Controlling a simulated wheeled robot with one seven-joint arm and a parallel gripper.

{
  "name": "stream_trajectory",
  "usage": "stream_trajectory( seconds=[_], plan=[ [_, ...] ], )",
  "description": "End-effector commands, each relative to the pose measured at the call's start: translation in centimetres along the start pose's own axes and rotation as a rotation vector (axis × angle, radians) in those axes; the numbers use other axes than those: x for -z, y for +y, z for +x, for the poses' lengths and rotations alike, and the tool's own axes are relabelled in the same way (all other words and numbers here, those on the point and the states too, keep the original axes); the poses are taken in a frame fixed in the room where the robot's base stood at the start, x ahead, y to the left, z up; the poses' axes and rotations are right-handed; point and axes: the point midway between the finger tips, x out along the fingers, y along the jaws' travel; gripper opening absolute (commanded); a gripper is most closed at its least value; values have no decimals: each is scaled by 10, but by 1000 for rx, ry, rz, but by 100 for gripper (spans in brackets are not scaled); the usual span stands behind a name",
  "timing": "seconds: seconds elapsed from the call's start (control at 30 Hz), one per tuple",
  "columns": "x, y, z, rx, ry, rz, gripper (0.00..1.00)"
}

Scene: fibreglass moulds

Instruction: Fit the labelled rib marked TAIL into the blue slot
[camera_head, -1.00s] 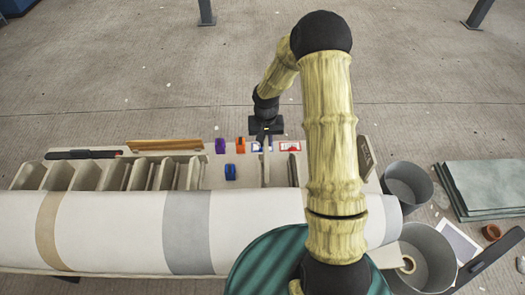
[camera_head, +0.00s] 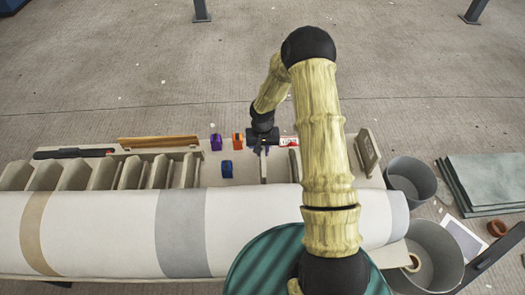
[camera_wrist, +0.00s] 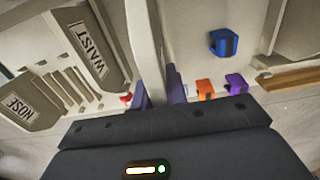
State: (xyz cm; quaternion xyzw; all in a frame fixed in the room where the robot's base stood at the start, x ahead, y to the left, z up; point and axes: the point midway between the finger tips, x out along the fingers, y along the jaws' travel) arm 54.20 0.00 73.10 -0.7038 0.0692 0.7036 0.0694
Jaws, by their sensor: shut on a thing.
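My gripper (camera_wrist: 158,92) is shut on a thin pale board, likely a rib (camera_wrist: 143,35), seen edge-on between the fingers in the wrist view. No label shows on it, so I cannot tell whether it is TAIL. In the head view my gripper (camera_head: 264,148) is over the right part of the bench. A small blue block (camera_head: 226,169) stands left of it and also shows in the wrist view (camera_wrist: 223,43). I cannot make out its slot. Two other ribs, labelled WAIST (camera_wrist: 90,50) and NOSE (camera_wrist: 18,105), show in the wrist view.
An orange block (camera_head: 238,140) and a purple block (camera_head: 216,142) stand behind the blue one. A red-and-white label (camera_head: 289,141) is right of my gripper. A long white covered mould (camera_head: 110,235) lies in front; pale upright dividers (camera_head: 105,172) stand left. Grey buckets (camera_head: 410,178) are at right.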

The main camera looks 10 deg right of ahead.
Motion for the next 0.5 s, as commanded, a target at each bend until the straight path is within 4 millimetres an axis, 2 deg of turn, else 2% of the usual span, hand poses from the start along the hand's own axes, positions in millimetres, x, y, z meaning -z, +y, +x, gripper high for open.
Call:
stream_trajectory(
  seconds=[0.23,0.5],
  plan=[
    [-1,0,-1,-2,0,-1,0],
    [0,0,20,0,0,0,0]
  ],
)
